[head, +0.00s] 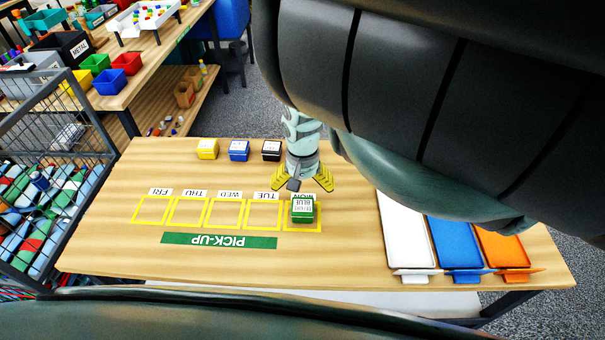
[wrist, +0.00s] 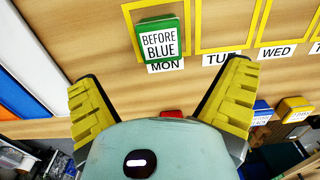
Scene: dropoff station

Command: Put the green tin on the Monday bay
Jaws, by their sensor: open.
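In the wrist view my gripper (wrist: 162,92) is open and empty, and the tin is apart from both fingers.
Yellow (head: 207,149), blue (head: 239,151) and black (head: 271,151) tins stand in a row at the table's back. Bays TUE to FRI are empty. White (head: 405,235), blue (head: 455,245) and orange (head: 503,250) trays lie at the right. A wire cage (head: 95,125) stands left of the table.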

